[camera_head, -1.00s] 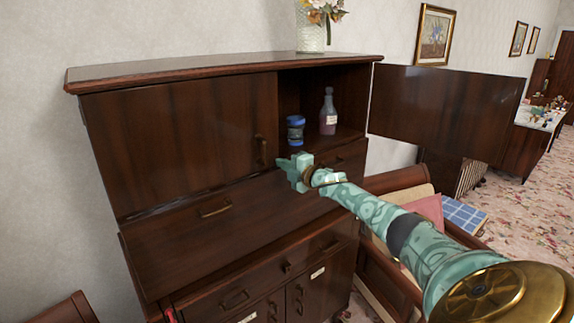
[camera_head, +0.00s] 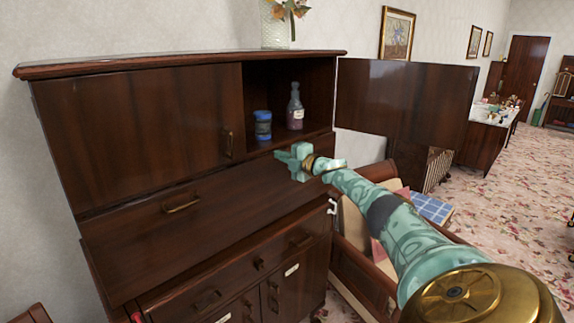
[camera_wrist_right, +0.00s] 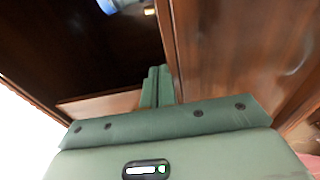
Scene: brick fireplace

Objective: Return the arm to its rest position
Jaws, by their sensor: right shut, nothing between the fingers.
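My right arm reaches in from the lower right in the head view. Its green right gripper (camera_head: 288,158) is shut and empty, in front of the cabinet (camera_head: 150,140), just below the open compartment. In the right wrist view the closed fingers (camera_wrist_right: 157,87) point toward the dark cabinet interior, with nothing between them. My left gripper is not in view.
A blue jar (camera_head: 263,125) and a bottle (camera_head: 295,108) stand in the open compartment. The cabinet's open door (camera_head: 405,100) sticks out to the right. A chair with cushions (camera_head: 350,225) stands below my arm. A vase (camera_head: 275,25) stands on top. Patterned floor (camera_head: 510,190) lies clear at right.

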